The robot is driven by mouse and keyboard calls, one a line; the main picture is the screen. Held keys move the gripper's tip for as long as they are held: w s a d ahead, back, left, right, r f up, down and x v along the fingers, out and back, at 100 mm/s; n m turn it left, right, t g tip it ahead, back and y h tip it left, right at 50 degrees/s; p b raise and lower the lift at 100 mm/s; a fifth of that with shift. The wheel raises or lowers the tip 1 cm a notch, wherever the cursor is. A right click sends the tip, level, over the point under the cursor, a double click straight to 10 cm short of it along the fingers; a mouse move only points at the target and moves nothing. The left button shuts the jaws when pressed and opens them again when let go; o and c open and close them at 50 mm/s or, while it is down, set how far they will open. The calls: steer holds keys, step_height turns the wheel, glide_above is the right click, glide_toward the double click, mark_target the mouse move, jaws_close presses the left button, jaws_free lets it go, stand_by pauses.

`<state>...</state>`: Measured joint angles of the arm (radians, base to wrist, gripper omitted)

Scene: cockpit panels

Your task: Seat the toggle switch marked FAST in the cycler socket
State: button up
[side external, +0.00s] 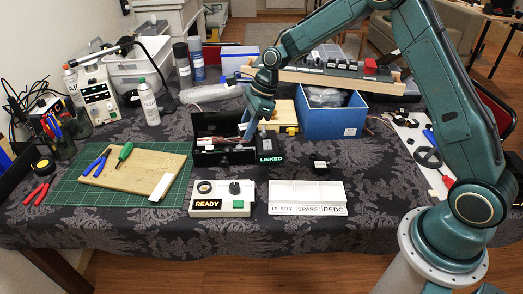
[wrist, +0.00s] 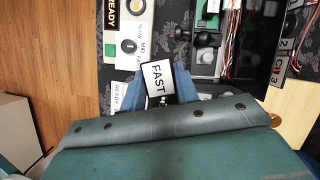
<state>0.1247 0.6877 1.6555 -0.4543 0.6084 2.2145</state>
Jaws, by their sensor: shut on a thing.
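My gripper (side external: 248,128) is above the table, in front of the open black case. In the wrist view it (wrist: 158,88) is shut on the toggle switch (wrist: 156,76), with one blue finger on each side of its white FAST label. In the side view I cannot make out the switch clearly between the fingers. The open black case (side external: 207,158) holds wires and parts; a black block marked LINKED (side external: 271,150) stands at its right end. I cannot tell for certain which opening is the cycler socket.
A white panel (side external: 240,200) with a READY display, a knob and a green button stands at the front. A white tray (side external: 307,194) marked READY, SPARE and REDO is right of it. A blue bin (side external: 335,120) is behind.

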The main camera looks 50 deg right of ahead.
mark_target(199, 190)
steer(key=w+a+f+n, duration=0.1)
steer(key=a+f, duration=0.1)
steer(key=a, duration=0.5)
steer(key=w+a+f+n+g, duration=0.1)
steer(key=w+a+f+n, duration=0.1)
steer(key=a, duration=0.6)
steer(key=shift+w+f, duration=0.3)
steer(key=shift+f, duration=0.5)
steer(key=shift+f, duration=0.25)
steer(key=shift+f, duration=2.3)
steer(key=shift+f, duration=0.8)
steer(key=o, duration=1.6)
steer(key=shift+r, duration=0.1)
steer(key=shift+r, duration=3.4)
